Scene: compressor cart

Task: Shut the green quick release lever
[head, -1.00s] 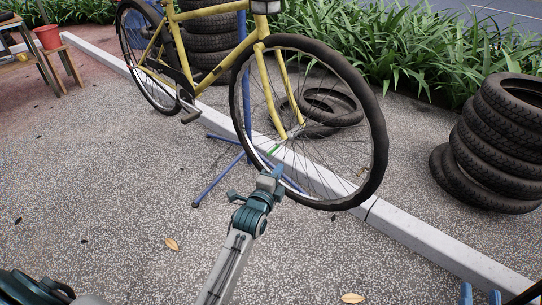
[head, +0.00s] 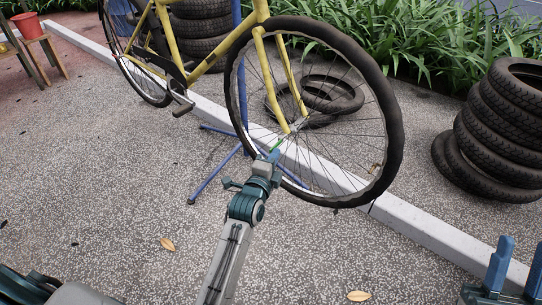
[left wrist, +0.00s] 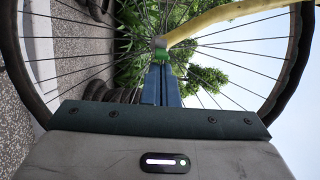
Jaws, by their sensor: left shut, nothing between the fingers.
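The green quick release lever (head: 278,145) is at the front wheel's hub, at the lower end of the yellow fork (head: 266,80). In the head view it slants down and left from the hub. My left gripper (head: 272,157) is shut and empty, its tips right by the lever. In the left wrist view the shut blue fingers (left wrist: 162,85) point at the green lever (left wrist: 166,55), whose lower part they hide. I cannot tell whether they touch it. My right gripper (head: 514,268) stands open and empty at the lower right corner, away from the bicycle.
The spoked front wheel (head: 392,130) stands just beyond my left gripper. A blue stand (head: 215,178) has its legs under the bicycle. A pale kerb (head: 415,222) runs behind, with stacked tyres (head: 500,125) at right. The paving in front is clear apart from leaves.

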